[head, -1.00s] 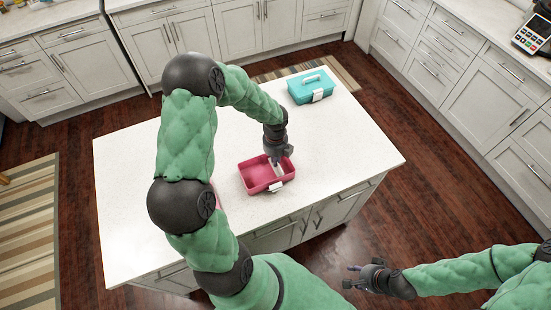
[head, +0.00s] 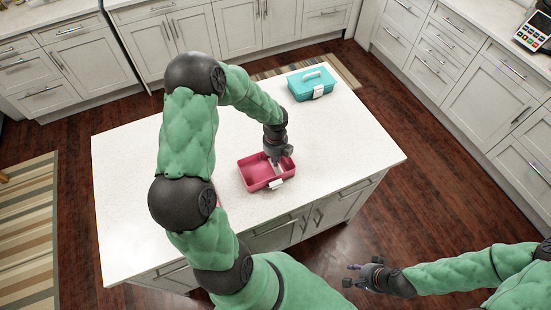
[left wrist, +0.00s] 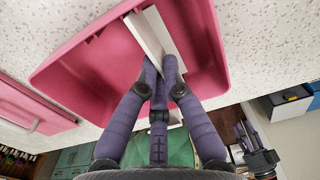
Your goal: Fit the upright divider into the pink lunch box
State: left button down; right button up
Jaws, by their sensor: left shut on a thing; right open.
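The pink lunch box (head: 252,178) lies open on the white island, with a white latch on its front; it also shows in the left wrist view (left wrist: 75,65). My left gripper (head: 275,160) points down over the box, its fingers (left wrist: 160,80) shut on the white divider (left wrist: 150,32). The divider is on edge, its lower part within the box outline. I cannot tell whether it touches the floor or sits in a slot. My right gripper (head: 356,275) is open and empty, off the island's front edge.
A teal lunch box (head: 312,86) with handle and white latch stands shut at the island's back right. A pink piece with a pale bar (left wrist: 35,108) lies beside the pink box, mostly hidden by my arm in the head view. The island's right side is clear.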

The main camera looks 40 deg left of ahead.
pick_arm(q)
jog(key=shift+f, duration=0.4)
jog(key=c, duration=1.3)
grip_release()
jog(key=shift+r, duration=0.15)
notch_tip(320, 180, up, 12)
jog(key=shift+f, duration=0.1)
